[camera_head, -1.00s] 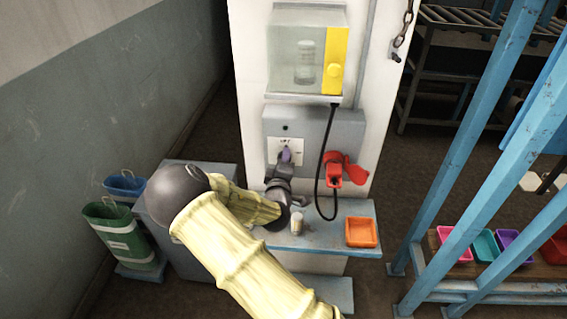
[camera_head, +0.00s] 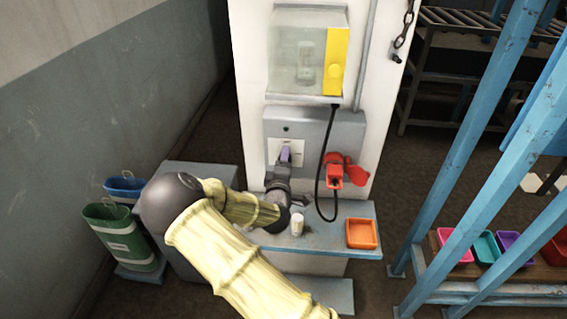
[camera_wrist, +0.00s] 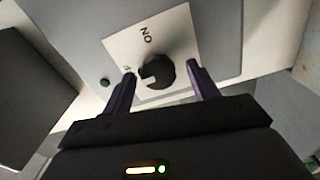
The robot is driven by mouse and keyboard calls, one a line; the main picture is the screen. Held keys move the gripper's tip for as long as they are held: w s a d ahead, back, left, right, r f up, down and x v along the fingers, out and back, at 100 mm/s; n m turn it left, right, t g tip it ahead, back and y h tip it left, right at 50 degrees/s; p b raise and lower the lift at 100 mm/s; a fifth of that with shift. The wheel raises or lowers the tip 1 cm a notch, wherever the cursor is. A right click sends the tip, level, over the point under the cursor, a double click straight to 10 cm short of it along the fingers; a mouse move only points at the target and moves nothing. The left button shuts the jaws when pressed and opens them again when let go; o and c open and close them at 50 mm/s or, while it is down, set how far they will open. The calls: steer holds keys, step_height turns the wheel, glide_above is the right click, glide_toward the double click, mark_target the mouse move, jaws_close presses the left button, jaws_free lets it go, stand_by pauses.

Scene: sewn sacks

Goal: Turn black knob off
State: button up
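The black knob (camera_wrist: 157,71) sits on a white label plate (camera_wrist: 180,40) in the wrist view. The plate reads "ON" on one side, with a partly hidden "F" on the left. A pale mark shows on the knob's left side. My gripper (camera_wrist: 161,74) is open, with one purple finger on each side of the knob. Gaps show between the fingers and the knob, and I cannot tell whether either touches. In the head view my gripper (camera_head: 285,154) is at the white plate (camera_head: 274,151) on the grey panel (camera_head: 310,125), hiding the knob.
A red switch handle (camera_head: 334,177) and black cable (camera_head: 319,190) are right of my gripper. A clear box with a yellow side (camera_head: 336,65) is above. The ledge below holds a small white jar (camera_head: 297,224) and an orange tray (camera_head: 362,234). Blue posts stand at right.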

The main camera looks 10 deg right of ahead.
steer(key=p+v, duration=0.6)
steer(key=v, duration=1.1)
steer(key=shift+s, duration=0.15)
stand_by(0.3)
stand_by(0.4)
